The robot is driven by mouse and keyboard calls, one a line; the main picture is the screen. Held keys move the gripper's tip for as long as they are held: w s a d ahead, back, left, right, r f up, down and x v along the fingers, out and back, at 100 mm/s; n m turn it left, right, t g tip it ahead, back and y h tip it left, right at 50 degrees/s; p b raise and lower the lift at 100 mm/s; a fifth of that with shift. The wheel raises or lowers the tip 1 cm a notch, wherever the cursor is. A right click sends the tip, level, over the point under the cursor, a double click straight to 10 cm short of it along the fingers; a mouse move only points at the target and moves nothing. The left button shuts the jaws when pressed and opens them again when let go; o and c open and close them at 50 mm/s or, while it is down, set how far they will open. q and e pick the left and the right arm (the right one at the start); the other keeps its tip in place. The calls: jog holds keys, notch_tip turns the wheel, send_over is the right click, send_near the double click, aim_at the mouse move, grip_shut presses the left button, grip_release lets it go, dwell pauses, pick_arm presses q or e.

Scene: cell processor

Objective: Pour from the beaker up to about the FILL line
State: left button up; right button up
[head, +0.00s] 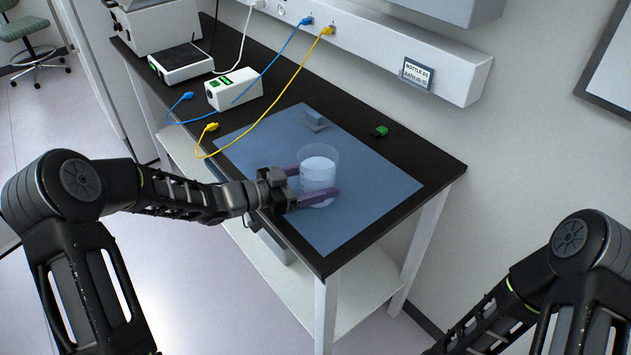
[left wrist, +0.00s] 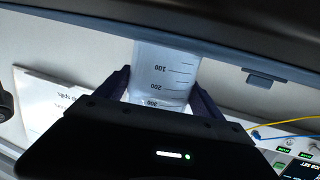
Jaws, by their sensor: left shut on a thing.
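A clear beaker (head: 319,172) with whitish contents stands upright over the blue mat (head: 350,225); I cannot tell whether its base touches the mat. My left gripper (head: 318,182) is shut on it, with one purple finger on each side. The left wrist view shows the beaker (left wrist: 166,72) with marks 100, 200 and 300, between the two dark fingers (left wrist: 160,88). A small blue block on a grey base (head: 314,119) sits at the mat's back edge; I cannot tell what it is. I see no FILL line. My right gripper is out of view.
A small green-topped object (head: 380,131) lies behind the mat on the black bench (head: 425,165). A white box (head: 234,89), a balance-like device (head: 180,62) and blue and yellow cables (head: 262,115) are at the back left. The mat's right part is clear.

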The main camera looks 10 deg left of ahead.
aim_at(317, 170)
pick_arm(q)
jog(key=shift+r, duration=0.1)
jog(key=c, duration=0.6)
jog(key=shift+o, duration=0.2)
jog(key=shift+r+p, duration=1.25)
jog(key=shift+r, duration=0.25)
